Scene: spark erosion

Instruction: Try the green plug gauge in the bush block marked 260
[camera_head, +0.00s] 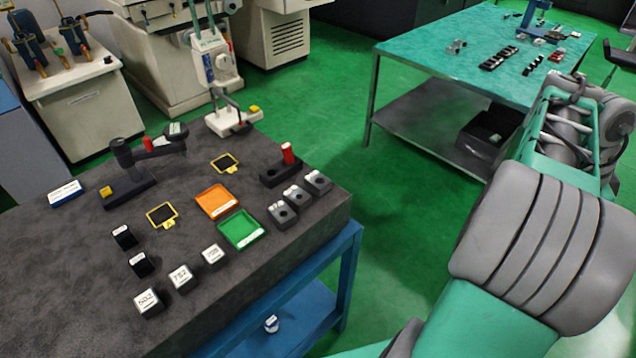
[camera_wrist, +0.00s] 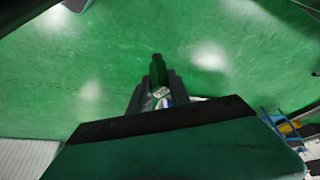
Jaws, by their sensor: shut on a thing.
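In the wrist view, my gripper (camera_wrist: 155,88) is shut on the green plug gauge (camera_wrist: 158,70), whose dark green end points away from my wrist. Green floor fills the view beyond it, with no block near the gauge. In the head view, my arm extends at the right and the gripper does not show. Three dark blocks with round holes stand at the right of the dark stone table: a front one (camera_head: 283,214), a middle one (camera_head: 296,195) and a back one (camera_head: 318,181). Their markings are too small to read, so I cannot tell which is 260.
A red gauge (camera_head: 288,154) stands upright in a dark holder (camera_head: 279,174) behind the blocks. An orange tray (camera_head: 214,201) and a green tray (camera_head: 240,230) lie left of them. White-topped numbered blocks (camera_head: 181,277) stand in front. A teal table (camera_head: 430,55) stands behind at right.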

